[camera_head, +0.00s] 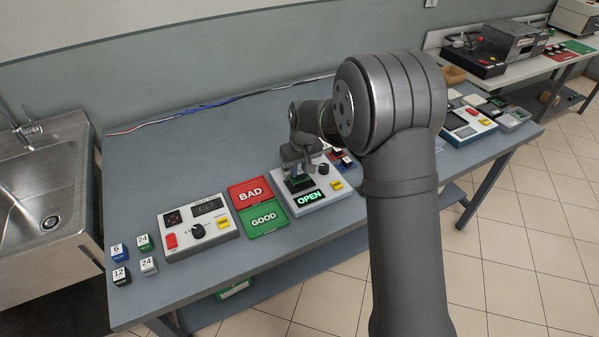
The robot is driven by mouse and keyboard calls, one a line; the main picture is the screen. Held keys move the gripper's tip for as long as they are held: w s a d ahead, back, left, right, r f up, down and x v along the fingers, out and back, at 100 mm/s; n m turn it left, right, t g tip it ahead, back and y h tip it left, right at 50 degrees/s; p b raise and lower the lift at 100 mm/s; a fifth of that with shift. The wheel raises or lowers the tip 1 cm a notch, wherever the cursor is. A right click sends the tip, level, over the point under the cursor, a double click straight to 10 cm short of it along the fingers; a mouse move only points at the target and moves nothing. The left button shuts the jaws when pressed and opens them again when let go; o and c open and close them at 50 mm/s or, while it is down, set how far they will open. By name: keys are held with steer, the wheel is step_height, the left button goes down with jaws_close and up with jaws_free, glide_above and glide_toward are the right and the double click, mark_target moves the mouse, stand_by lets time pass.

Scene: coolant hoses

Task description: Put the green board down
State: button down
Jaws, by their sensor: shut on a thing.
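My gripper (297,170) points down over the white tester with the lit green OPEN display (309,197). It is shut on the green board (299,184), a small dark green piece seen just below the fingers. The board is at the tester's dark top area; I cannot tell whether it touches it. My fingers hide part of the board.
A red BAD tray (249,192) and a green GOOD tray (264,218) lie left of the tester. A white power box (197,227) and several small labelled blocks (121,277) stand further left. The back left of the blue table (200,155) is clear.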

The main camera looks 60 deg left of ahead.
mark_target(302, 181)
steer(key=shift+f, duration=0.8)
steer(key=shift+f, duration=0.1)
steer(key=shift+f, duration=0.1)
steer(key=c, duration=1.3)
jaws_free()
steer(key=shift+o, duration=0.2)
step_height(302, 181, up, 12)
steer(key=d, duration=0.2)
steer(key=shift+a, duration=0.1)
